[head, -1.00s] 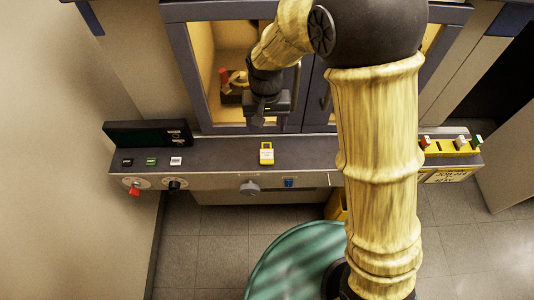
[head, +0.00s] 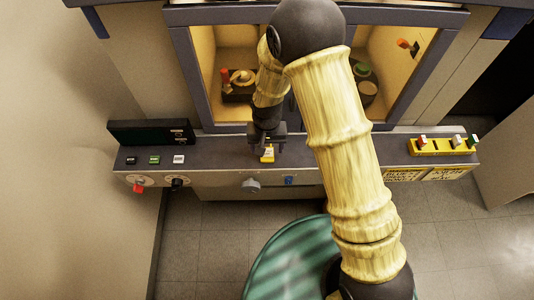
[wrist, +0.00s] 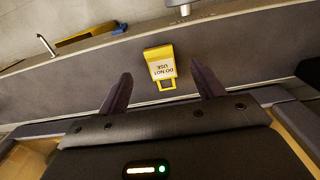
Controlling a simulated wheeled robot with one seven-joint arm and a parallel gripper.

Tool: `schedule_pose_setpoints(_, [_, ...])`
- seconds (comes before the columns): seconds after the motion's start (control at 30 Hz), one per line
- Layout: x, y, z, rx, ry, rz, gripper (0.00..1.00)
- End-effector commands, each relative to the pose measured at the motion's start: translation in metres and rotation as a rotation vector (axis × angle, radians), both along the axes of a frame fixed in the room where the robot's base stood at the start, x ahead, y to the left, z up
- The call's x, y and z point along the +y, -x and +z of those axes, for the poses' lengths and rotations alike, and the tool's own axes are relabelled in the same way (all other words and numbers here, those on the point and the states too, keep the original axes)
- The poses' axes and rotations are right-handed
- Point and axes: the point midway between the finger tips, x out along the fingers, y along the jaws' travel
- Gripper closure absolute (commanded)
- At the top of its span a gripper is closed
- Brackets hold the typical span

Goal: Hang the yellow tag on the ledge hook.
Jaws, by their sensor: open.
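The yellow tag (head: 267,154) lies on the dark ledge (head: 220,151). In the wrist view the tag (wrist: 161,66) has a white "DO NOT USE" label, and its yellow loop points toward my gripper. My gripper (head: 267,146) is low over the ledge at the tag. In the wrist view its two fingers (wrist: 161,74) are spread apart, with the tag's loop end between and just ahead of the tips, and nothing clamped. A thin metal hook (wrist: 46,45) stands out at the ledge's front edge, left of the tag in the wrist view. In the head view my arm hides it.
A grey knob (head: 251,184) and a blue piece (head: 289,180) are on the ledge's front face. A yellow rack (head: 440,147) stands at the right end, a dark screen (head: 150,131) at the left. The open chamber (head: 213,60) is behind.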

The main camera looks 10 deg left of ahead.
Motion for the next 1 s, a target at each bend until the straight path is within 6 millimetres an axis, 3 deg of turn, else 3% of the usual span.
schedule_pose_setpoints(0.43, [0.0,0.001,-0.005,0.001,0.0,0.0,0.33])
schedule_pose_setpoints(0.8, [-0.002,0.005,-0.043,0.002,0.001,0.0,0.33])
schedule_pose_setpoints(1.0, [-0.003,0.004,-0.053,-0.001,0.0,-0.003,0.33])
